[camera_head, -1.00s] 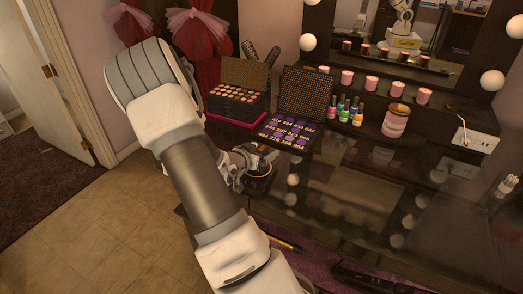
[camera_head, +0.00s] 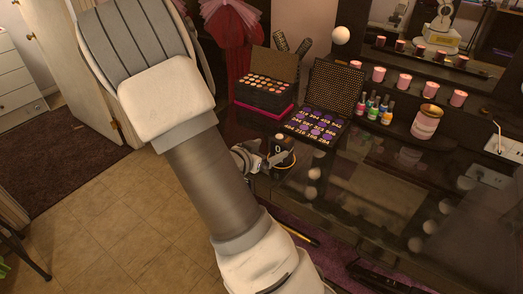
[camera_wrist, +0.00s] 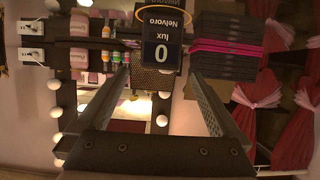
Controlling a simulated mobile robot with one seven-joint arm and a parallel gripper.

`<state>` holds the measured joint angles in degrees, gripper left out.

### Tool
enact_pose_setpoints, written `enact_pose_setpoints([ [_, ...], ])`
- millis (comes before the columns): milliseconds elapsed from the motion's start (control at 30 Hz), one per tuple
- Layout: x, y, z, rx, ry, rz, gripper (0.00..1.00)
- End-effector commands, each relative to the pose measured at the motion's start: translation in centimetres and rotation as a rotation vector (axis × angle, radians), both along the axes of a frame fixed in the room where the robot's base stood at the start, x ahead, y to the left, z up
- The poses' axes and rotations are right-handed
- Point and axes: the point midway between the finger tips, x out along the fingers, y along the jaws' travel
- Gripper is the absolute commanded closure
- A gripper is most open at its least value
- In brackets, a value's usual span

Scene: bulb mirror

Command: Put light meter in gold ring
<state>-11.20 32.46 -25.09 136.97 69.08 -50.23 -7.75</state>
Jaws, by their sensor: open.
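The light meter (camera_head: 278,146) is a small dark block with a white "0" on its face. It stands on the glass tabletop. In the wrist view the meter (camera_wrist: 162,52) appears upside down, with "lux" and "Nelvoro" on it. The gold ring (camera_wrist: 136,14) shows around its base end there. In the head view the ring (camera_head: 294,163) circles the meter's foot, so the meter appears to stand inside it. My gripper (camera_wrist: 160,82) is open and empty, its fingers apart, with the meter just beyond the fingertips. In the head view my gripper (camera_head: 268,160) is just left of the meter.
An open purple palette (camera_head: 316,125) and a stacked makeup case (camera_head: 264,92) stand behind the meter. Nail polish bottles (camera_head: 375,108) and a pink jar (camera_head: 426,122) are farther right. A yellow pencil (camera_head: 301,235) lies in front. The glass (camera_head: 350,190) right of the meter is mostly clear.

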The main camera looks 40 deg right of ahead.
Motion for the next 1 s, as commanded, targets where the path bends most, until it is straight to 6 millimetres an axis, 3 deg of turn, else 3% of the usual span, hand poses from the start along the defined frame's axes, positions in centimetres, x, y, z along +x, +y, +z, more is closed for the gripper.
enact_pose_setpoints([
  [167, 0.6, 0.7, 0.2, 0.035, -0.012, 0.026, 0.0],
  [267, 2.1, 2.4, 0.4, 0.122, -0.039, 0.093, 0.0],
  [433, 5.4, 7.9, 2.1, 0.336, -0.084, 0.305, 0.0],
  [600, 6.9, 14.2, 5.5, 0.507, -0.087, 0.546, 0.0],
  [767, 5.9, 19.8, 9.2, 0.606, -0.041, 0.77, 0.0],
  [1000, 0.7, 25.9, 14.0, 0.639, 0.114, 1.063, 0.0],
])
